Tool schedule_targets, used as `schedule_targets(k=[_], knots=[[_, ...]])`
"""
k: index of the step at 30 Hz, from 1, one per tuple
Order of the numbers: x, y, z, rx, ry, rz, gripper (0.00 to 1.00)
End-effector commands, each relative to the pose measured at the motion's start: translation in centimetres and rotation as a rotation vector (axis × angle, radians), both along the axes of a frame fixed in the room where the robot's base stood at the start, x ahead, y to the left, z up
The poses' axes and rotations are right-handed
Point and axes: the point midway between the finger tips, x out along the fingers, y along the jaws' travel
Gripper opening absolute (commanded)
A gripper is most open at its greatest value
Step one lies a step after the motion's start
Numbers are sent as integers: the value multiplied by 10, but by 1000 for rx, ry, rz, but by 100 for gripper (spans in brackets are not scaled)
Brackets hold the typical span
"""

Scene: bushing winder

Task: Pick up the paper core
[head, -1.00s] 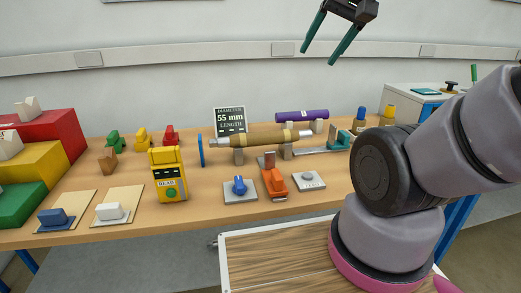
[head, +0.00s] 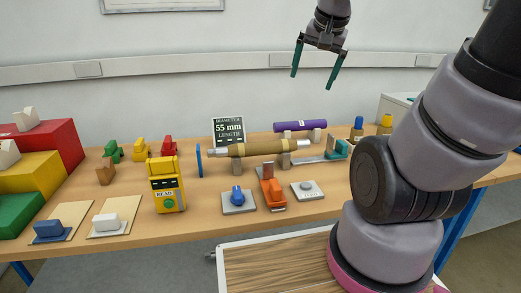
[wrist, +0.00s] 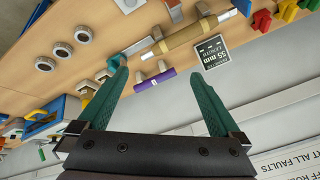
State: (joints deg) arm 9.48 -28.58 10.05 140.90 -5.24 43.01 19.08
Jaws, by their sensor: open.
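A brown paper-wrapped core (head: 262,147) with silvery shaft ends lies level on two grey supports on the bench; it also shows in the wrist view (wrist: 190,36). A purple cylinder (head: 300,125) rests on small blocks just behind it, and in the wrist view (wrist: 154,80) it appears between the fingers. I cannot tell for sure which is meant, but the brown one looks like paper. My gripper (head: 313,82) is open and empty, with green fingers pointing down, well above the bench; in the wrist view (wrist: 160,74) its fingers are spread wide.
A sign (head: 229,131) reading "55 mm" stands behind the brown core's left end. A yellow meter (head: 167,187), blue clamp (head: 237,198), orange tool (head: 272,193) and grey button plate (head: 307,190) stand in front. Coloured steps (head: 40,171) fill the left. The air around my gripper is clear.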

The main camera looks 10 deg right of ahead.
Motion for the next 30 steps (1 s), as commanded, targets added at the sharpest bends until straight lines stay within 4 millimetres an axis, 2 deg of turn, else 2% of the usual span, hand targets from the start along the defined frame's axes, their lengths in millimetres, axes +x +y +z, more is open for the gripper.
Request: schedule_targets(k=[1, 3, 9, 14, 18, 21, 24, 30], knots=[[17, -6, -16, -5, 32, -50, 100], [38, -12, -36, -3, 56, -113, 100], [91, -20, -99, 74, 107, -266, 100], [125, -17, -151, 214, 140, -377, 100], [150, -6, -190, 392, 164, -475, 100], [167, 5, -207, 534, 178, -542, 100], [179, 15, -217, 661, 189, -598, 100], [193, 25, -219, 804, 198, -657, 100]])
